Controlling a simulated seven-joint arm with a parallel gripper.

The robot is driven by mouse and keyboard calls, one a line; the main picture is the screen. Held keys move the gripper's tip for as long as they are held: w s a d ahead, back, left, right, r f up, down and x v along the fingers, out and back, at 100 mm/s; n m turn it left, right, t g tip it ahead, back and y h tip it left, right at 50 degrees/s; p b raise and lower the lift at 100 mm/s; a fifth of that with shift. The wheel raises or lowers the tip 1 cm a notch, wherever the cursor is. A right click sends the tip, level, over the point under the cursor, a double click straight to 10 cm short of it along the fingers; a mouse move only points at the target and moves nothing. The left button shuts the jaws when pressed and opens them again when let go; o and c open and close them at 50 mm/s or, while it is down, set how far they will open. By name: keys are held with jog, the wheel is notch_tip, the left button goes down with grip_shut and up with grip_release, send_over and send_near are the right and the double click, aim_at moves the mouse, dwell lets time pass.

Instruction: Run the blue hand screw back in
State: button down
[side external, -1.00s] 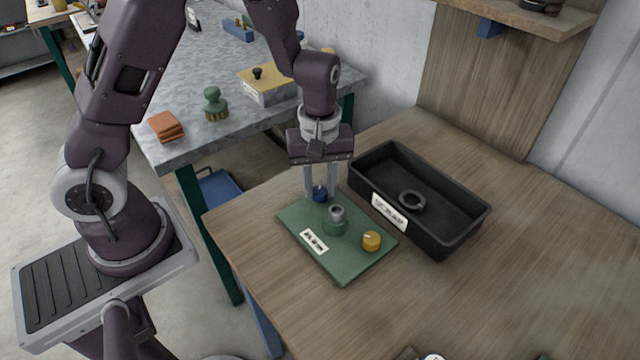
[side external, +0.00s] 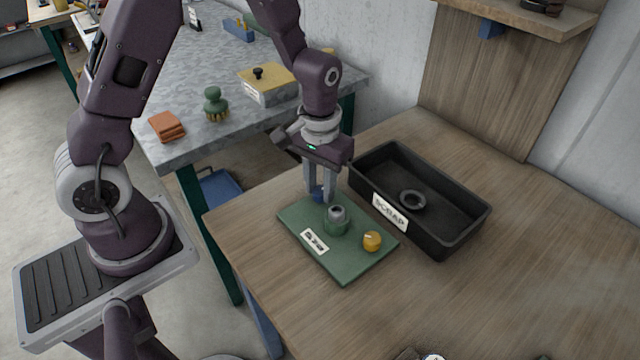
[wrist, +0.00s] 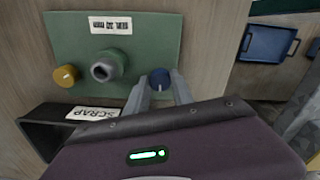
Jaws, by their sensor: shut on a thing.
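The blue hand screw (side external: 317,195) stands at the back left corner of the green plate (side external: 345,270). It also shows in the wrist view (wrist: 160,77), with a pale mark on its top. My gripper (side external: 320,192) points down and is shut on the blue hand screw; its fingers (wrist: 163,88) lie on either side of the knob. A grey hollow fitting on a green base (side external: 336,214) stands in the plate's middle. A yellow knob (side external: 372,240) sits at its right side. The screw's shaft is hidden.
A black bin labelled SCRAP (side external: 450,242) stands close behind and right of the plate, with a dark ring (side external: 412,201) inside. A white label (side external: 314,241) lies on the plate. The wooden table (side external: 520,290) is clear at the right.

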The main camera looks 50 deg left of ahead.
aim_at(320, 191)
jog(key=shift+m, duration=0.4)
jog(key=c, duration=1.1)
grip_release()
notch_tip(320, 191, up, 7)
jog(key=shift+r, duration=0.1)
jog(key=s+r+m+t, duration=0.2)
jog(key=s+r+t, duration=0.3)
jog(key=s+r, duration=1)
jog(key=s, duration=0.3)
jog(key=shift+s+t, duration=0.15)
jog(key=shift+t, duration=0.15)
